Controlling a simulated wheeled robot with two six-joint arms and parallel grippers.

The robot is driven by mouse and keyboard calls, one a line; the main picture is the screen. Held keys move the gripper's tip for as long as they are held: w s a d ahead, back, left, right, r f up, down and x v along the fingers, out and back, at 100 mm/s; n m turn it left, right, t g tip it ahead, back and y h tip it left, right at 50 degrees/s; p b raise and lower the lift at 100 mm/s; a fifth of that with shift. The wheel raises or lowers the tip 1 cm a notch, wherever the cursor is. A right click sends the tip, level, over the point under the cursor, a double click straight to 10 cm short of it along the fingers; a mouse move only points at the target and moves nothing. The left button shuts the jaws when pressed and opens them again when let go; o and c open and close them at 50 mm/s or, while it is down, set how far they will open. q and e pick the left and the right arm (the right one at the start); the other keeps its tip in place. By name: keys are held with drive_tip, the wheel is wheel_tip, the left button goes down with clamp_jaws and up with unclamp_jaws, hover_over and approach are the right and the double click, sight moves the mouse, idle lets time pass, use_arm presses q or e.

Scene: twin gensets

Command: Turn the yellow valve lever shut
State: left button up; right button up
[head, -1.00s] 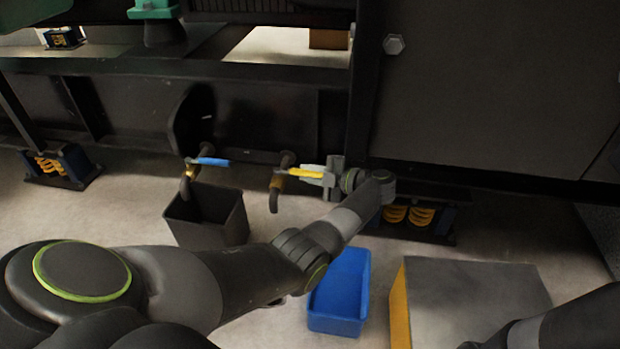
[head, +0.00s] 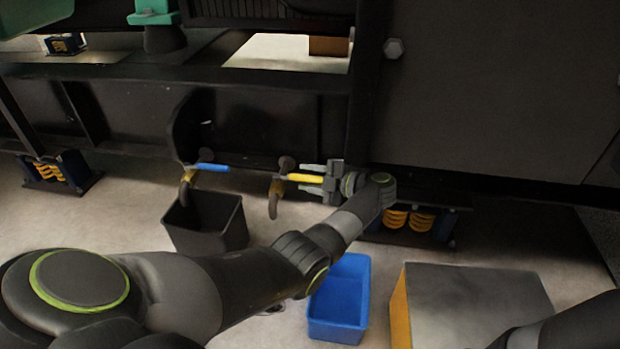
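The yellow valve lever (head: 305,178) points right from its valve on a short bent pipe (head: 274,200), roughly level in the head view. My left gripper (head: 312,178) comes at it from the right. Its fingers are apart, one above and one below the lever's free end in the picture. A gap shows on each side, so it does not grip the lever. A similar valve with a blue lever (head: 211,168) is to the left. My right gripper is out of view; only part of that arm shows at the lower right.
A black open bin (head: 207,225) stands below the blue-lever valve. A blue bin (head: 338,300) and a grey-topped box with a yellow side (head: 475,305) stand on the floor in front. The dark genset frame (head: 250,120) runs behind the valves, with yellow springs (head: 408,219) below right.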

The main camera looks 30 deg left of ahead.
use_arm(q)
drive_tip(key=shift+d+r, duration=0.15)
drive_tip(key=shift+d, duration=0.35)
drive_tip(key=p+v, duration=0.1)
drive_tip(key=v, duration=0.6)
drive_tip(key=shift+d, duration=0.2)
drive_tip(key=b+v, duration=0.3)
drive_tip(key=v, duration=0.6)
